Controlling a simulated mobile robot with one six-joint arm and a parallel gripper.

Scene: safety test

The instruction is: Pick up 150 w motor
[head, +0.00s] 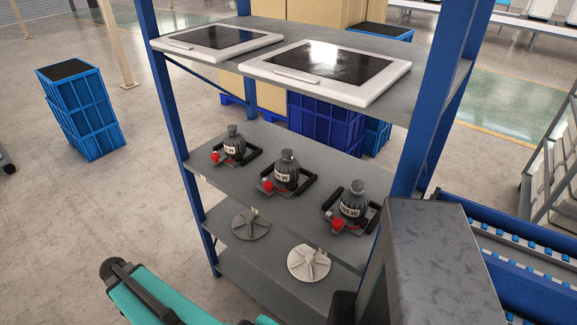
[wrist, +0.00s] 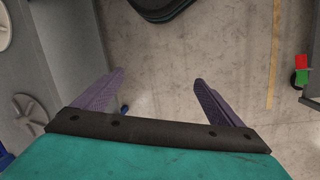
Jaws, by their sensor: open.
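Three dark grey motors stand upright in a row on the rack's middle shelf in the head view: the left motor (head: 234,143), the middle motor (head: 287,172) and the right motor (head: 352,204). Each sits in a black-handled carrier with a red knob at its left. Their white labels are too small to read fully, so I cannot tell which is the 150 w one. My gripper (wrist: 158,92) is open and empty over bare floor in the wrist view, its two purple fingers wide apart. No motor shows in that view.
Grey finned discs (head: 309,263) lie on the shelf below; one also shows in the wrist view (wrist: 36,108). Two white-framed panels (head: 325,72) lie on the top shelf. Blue rack posts (head: 443,90) flank the shelves. A blue crate stack (head: 85,115) stands on open floor at left.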

